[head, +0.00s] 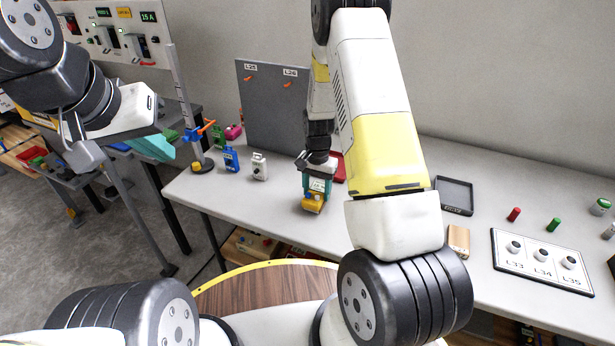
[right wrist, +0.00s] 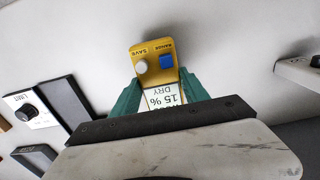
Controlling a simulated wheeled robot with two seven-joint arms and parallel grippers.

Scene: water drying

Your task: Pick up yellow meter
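The yellow meter (head: 313,202) is at the front middle of the grey table in the head view, below my right gripper (head: 318,184). In the right wrist view the meter (right wrist: 155,62) shows a white knob, a blue knob and a display reading 15 % DRY. The teal fingers of the right gripper (right wrist: 162,98) lie against both its sides, closed on it. Whether its base touches the table is hard to tell. My left gripper (head: 153,148) is raised at the left, away from the meter; its finger gap cannot be made out.
Blue (head: 231,159), white (head: 259,167) and green (head: 218,136) meters stand left of the yellow one. A grey pegboard (head: 272,110) stands behind. A red tray (head: 338,166) is partly hidden by my right arm. A black tray (head: 454,195) and labelled plate (head: 541,262) lie right.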

